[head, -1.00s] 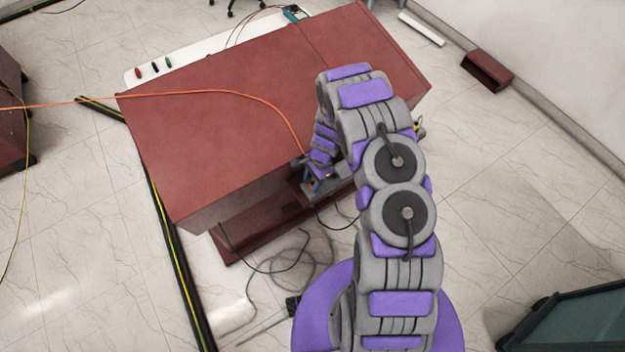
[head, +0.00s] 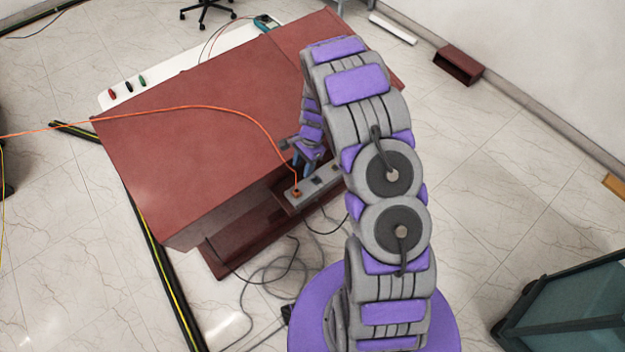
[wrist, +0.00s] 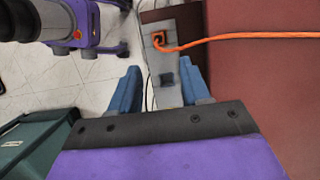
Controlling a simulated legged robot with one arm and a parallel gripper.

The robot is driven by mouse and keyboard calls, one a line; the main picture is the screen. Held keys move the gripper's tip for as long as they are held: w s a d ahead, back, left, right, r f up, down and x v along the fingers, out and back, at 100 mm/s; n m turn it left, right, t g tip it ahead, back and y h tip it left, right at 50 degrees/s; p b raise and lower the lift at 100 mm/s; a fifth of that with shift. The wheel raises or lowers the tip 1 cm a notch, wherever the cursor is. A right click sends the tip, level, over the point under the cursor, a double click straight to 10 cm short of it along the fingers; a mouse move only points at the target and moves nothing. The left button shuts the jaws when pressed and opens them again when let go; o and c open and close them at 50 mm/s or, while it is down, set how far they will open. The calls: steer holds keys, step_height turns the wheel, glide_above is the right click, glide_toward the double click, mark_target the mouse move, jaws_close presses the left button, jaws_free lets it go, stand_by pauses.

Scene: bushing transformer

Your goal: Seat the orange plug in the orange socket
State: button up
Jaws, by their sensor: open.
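The orange plug (head: 297,193) is at the near-left end of a grey socket strip (head: 323,181) on the red-brown cabinet. Its orange cable (head: 215,107) runs back over the cabinet top. In the wrist view the plug (wrist: 158,39) sits at the far end of the strip (wrist: 180,25), its cable leaving to the right. The orange socket cannot be told apart from the plug, and how deep the plug sits is unclear. My gripper (head: 305,162) is open and empty, apart from the plug. In the wrist view its blue fingers (wrist: 160,88) are spread, with the plug beyond them.
The red-brown cabinet (head: 200,150) fills the middle. A dark socket (head: 317,181) is farther along the strip. Loose dark cables (head: 285,270) lie on the floor in front. A dark green cart (head: 570,310) stands at the lower right. Floor to the right is open.

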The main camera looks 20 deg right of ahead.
steer(key=s+a+r+n, duration=0.1)
steer(key=s+r+n, duration=0.1)
steer(key=s+r, duration=0.45)
steer(key=s+a+r+n+h, duration=0.1)
steer(key=s+r+n, duration=0.2)
steer(key=r, duration=0.6)
steer(key=s+a+r+n, duration=0.15)
steer(key=s+r, duration=0.25)
steer(key=r, duration=0.4)
steer(key=s+r+n+h, duration=0.1)
steer(key=s+r+n, duration=0.3)
steer(key=s, duration=0.7)
steer(key=s+r+n, duration=0.4)
steer(key=s+r, duration=0.1)
steer(key=s, duration=0.6)
steer(key=shift+d+g+h, duration=0.15)
steer(key=shift+g+h, duration=0.25)
steer(key=shift+f, duration=0.15)
